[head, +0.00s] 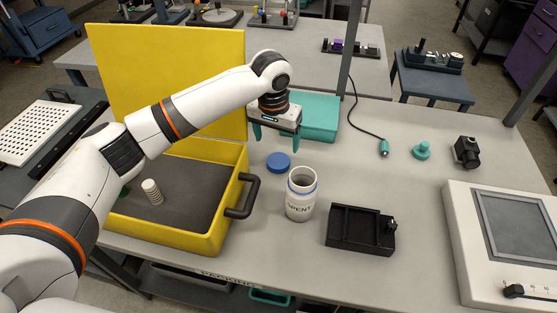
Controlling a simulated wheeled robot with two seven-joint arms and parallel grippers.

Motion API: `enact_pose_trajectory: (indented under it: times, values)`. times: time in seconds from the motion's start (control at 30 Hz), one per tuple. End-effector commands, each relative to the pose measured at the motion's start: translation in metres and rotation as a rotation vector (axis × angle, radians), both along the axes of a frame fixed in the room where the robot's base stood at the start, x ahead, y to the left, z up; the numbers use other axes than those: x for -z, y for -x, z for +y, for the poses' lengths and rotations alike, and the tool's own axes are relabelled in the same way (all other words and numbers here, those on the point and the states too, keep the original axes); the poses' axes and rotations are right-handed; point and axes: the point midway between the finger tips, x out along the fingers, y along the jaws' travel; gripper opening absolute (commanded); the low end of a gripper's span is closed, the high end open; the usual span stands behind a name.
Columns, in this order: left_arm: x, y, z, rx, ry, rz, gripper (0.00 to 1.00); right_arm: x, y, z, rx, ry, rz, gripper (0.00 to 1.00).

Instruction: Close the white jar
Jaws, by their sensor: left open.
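The white jar (301,199) stands upright on the table, with dark lettering on its front and a blue ring near its open mouth. A blue lid (278,162) lies flat on the table just behind and left of the jar, apart from it. My left gripper (275,143) is open, with teal fingers pointing down. It hangs above and behind the blue lid, and nothing shows between its fingers. My right gripper is not in view.
An open yellow case (215,238) with a black handle stands left of the jar. A black tray (360,230) sits to the right. A teal box (318,117) is behind. A cable with a teal end (384,148) lies at right. A white panel device (470,245) fills the right edge.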

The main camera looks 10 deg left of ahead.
Motion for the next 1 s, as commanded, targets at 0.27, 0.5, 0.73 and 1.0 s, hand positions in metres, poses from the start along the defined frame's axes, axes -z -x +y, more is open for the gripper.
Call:
enact_pose_trajectory:
  times: [0.27,0.5,0.73,1.0]
  values:
    - [0.036,-0.005,-0.001,0.0,0.0,0.001,0.82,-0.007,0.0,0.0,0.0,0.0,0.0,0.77]
    - [0.038,-0.005,-0.001,0.0,0.0,-0.001,0.82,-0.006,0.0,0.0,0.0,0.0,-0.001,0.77]
    - [0.049,-0.008,0.0,-0.001,-0.001,0.003,0.82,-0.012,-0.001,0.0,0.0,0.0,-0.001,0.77]
    - [0.085,-0.016,0.0,0.0,0.0,0.002,0.82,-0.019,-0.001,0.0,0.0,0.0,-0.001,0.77]
